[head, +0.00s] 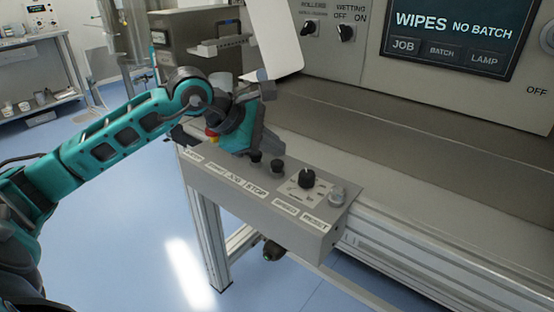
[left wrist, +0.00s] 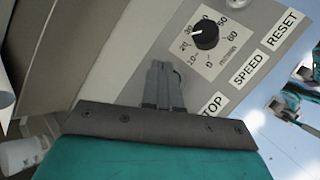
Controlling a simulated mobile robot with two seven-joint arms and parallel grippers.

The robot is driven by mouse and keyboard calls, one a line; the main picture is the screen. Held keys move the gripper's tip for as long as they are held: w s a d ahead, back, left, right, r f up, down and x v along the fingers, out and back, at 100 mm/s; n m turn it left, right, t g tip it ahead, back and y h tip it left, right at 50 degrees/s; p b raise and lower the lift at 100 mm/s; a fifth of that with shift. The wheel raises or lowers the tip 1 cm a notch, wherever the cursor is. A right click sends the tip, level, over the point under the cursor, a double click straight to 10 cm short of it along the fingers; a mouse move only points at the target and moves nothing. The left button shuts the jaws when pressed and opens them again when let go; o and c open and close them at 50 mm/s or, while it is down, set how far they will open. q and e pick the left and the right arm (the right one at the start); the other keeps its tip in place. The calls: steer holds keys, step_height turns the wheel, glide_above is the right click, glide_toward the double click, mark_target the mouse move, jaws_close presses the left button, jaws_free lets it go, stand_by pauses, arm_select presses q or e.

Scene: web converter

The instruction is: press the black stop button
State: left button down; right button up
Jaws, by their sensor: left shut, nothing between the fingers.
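The grey control box (head: 262,206) sits on the front of the machine. A black button (head: 277,167) stands on its top above the STOP label (head: 257,190), with a second dark button (head: 256,158) just left of it. My left gripper (head: 267,141) is over the box, close behind these buttons. Its fingers (left wrist: 163,84) are shut and empty in the left wrist view. There the gripper body covers part of the STOP label (left wrist: 212,105), and the stop button is hidden. I cannot tell whether the fingers touch anything.
The black speed dial (head: 306,179) and a grey reset knob (head: 337,195) stand to the right on the box. A red button (head: 211,133) shows partly behind the gripper. A pale panel (head: 272,40) hangs behind the arm. The display (head: 455,35) reads WIPES NO BATCH.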

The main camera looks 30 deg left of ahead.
mark_target(273, 164)
arm_select(q)
steer(key=shift+r+p, duration=1.7)
steer(key=shift+r, duration=0.85)
steer(key=shift+f, duration=0.1)
